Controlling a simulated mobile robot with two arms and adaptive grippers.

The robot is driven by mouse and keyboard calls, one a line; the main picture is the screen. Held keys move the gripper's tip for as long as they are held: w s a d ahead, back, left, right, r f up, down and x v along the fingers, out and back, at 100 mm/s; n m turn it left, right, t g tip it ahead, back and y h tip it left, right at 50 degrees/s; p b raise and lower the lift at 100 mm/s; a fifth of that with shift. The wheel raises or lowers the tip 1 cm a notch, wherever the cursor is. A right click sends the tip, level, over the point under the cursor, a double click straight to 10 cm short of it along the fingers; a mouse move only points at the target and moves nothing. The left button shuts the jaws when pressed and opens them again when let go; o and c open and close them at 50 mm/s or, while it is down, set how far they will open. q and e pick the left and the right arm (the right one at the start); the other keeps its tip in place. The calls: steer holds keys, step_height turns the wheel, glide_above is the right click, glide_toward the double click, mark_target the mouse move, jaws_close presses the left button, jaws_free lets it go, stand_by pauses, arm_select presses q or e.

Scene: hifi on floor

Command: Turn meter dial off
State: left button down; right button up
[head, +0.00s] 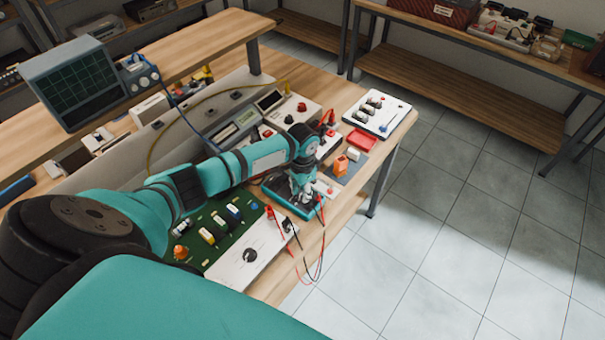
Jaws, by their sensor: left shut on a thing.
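The meter (285,205) is a flat, teal-edged unit on the workbench, with red and black leads plugged in at its near side. My left arm reaches across the bench from the left, and its gripper (301,190) points down over the meter. The gripper is shut on the meter's dial, which the fingers and wrist hide. I cannot read the dial's setting. My right gripper is not in view.
A green board with parts (222,225) and a white panel (245,255) lie nearer on the bench. A red tray (362,139), an orange block (341,165) and a white switch panel (377,113) lie beyond. Leads (312,265) hang over the bench edge. Tiled floor is clear at right.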

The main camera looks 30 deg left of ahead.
mark_target(302, 193)
arm_select(q)
steer(key=c, duration=1.1)
jaws_free()
steer(key=shift+o, duration=0.2)
step_height(302, 193, up, 12)
